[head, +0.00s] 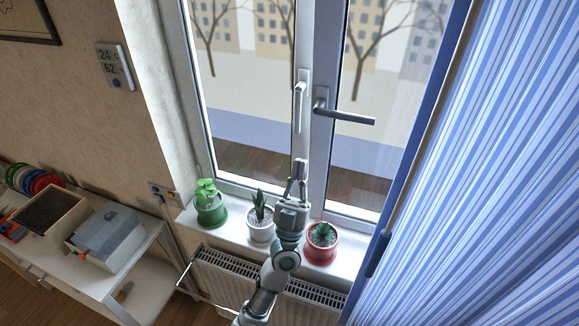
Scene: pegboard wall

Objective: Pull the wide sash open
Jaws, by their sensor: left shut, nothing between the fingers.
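The window has two glazed sashes side by side. The left sash (302,130) has a white handle (301,87) that points up and down. The right sash (323,150) has a grey handle (345,115) whose lever lies nearly level, pointing right. I cannot tell for sure which sash is the wider, as the curtain hides the right side. Both look closed or nearly so. My left gripper (299,166) is shut and empty, pointing up in front of the middle stiles, below both handles and apart from them. My right gripper is out of view.
Green (210,208), white (260,222) and red (321,243) plant pots stand on the sill (345,265), close around my left arm. A radiator (225,278) is below. A striped blue curtain (490,180) hangs at right. A shelf (130,275) stands at left.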

